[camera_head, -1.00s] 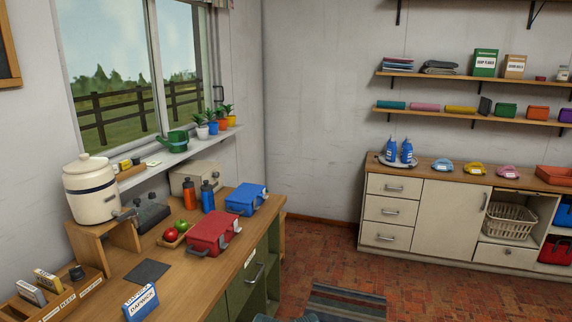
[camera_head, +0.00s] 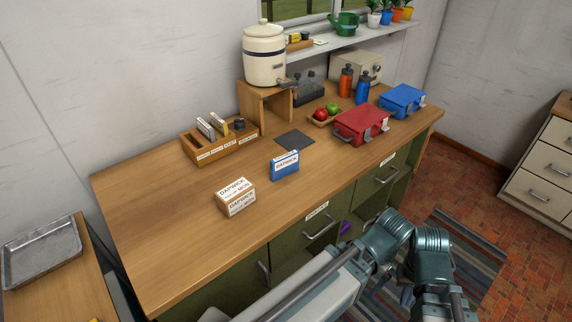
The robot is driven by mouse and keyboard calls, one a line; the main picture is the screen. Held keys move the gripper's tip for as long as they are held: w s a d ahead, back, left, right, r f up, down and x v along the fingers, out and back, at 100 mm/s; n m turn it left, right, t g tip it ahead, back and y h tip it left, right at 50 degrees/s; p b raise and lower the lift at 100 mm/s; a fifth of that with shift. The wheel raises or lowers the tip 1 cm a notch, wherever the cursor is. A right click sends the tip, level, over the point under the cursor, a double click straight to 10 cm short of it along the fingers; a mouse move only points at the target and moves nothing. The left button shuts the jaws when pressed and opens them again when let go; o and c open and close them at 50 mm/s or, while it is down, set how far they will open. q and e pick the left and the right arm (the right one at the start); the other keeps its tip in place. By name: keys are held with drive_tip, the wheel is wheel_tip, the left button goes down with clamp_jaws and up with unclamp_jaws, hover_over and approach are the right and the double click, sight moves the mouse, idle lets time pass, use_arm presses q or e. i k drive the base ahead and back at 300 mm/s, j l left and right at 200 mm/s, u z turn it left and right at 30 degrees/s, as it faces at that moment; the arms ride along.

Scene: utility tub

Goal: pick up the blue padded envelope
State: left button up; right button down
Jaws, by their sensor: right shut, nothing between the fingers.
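I cannot make out a blue padded envelope for certain. A small blue and white block lettered DAPWICK (camera_head: 285,165) stands upright on the wooden worktop; it looks more like a carton. My right arm reaches in at the bottom right, with its right gripper (camera_head: 440,303) low at the picture's edge, in front of the worktop and apart from everything on it. It is shut and empty, and mostly hidden or cut off. My left gripper is not in view.
A white-brown DAPWICK box (camera_head: 236,198), a wooden organiser (camera_head: 225,149), a dark mat (camera_head: 294,140), a red case (camera_head: 361,124) and a blue case (camera_head: 402,101) are on the worktop (camera_head: 165,235). A metal tray (camera_head: 42,252) lies at left. The worktop's front left is clear.

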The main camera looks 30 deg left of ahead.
sight(281, 166)
drive_tip(key=i+l, duration=0.1)
drive_tip(key=l, duration=0.15)
drive_tip(key=i+l+u, duration=0.1)
drive_tip(key=l+u, duration=0.3)
drive_tip(key=u, duration=1.5)
drive_tip(key=i+j, duration=0.05)
